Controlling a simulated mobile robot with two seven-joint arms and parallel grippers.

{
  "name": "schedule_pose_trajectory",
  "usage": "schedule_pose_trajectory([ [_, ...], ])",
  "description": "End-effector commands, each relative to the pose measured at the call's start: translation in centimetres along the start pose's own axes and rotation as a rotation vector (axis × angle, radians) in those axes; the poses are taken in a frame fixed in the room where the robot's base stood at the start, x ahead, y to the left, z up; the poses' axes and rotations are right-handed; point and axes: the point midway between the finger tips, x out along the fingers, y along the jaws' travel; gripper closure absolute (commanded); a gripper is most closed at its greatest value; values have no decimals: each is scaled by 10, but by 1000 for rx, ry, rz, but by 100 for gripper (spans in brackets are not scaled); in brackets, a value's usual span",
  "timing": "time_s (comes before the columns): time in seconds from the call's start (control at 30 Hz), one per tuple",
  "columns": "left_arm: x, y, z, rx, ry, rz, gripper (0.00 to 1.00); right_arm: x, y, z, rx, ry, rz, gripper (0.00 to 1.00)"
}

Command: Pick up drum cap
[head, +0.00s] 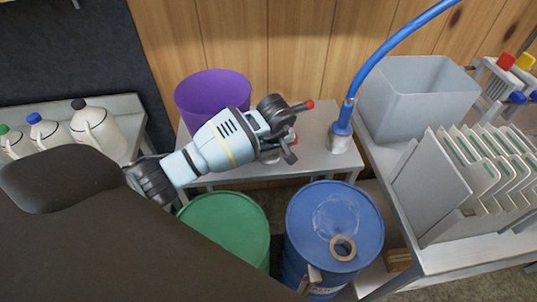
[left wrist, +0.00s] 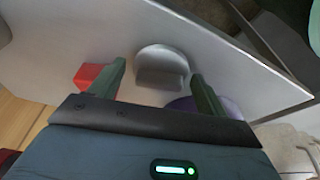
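A grey, rounded, cap-like piece (left wrist: 162,68), which looks like the drum cap, stands on the pale bench top. In the left wrist view it lies between the two fingers of my left gripper (left wrist: 158,72), with a gap on each side. My left gripper (head: 296,132) is open and empty above the bench. In the head view the gripper mostly hides the piece. The blue drum (head: 305,212) has a ringed opening in its top. My right gripper is not in view.
A purple bucket (head: 195,95) stands left of my gripper. A blue hose with a metal end fitting (head: 341,138) stands to the right on the bench. A green drum (head: 222,222) is in front. A grey bin (head: 415,100) and rack are at right. White jugs (head: 95,130) are at left.

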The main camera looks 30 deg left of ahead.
Motion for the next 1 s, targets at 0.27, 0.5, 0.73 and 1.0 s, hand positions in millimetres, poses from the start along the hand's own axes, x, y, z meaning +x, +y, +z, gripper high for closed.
schedule_pose_trajectory([
  [0.27, 0, 0, 0, 0, 0, 0, 61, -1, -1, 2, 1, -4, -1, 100],
  [0.5, 0, 0, 0, 0, 1, 0, 63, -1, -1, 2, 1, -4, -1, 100],
  [0.73, -5, 0, 0, 2, 2, 0, 63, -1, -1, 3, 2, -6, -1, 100],
  [1.0, -38, 0, -8, 1, 6, 3, 63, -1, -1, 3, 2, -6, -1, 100],
])
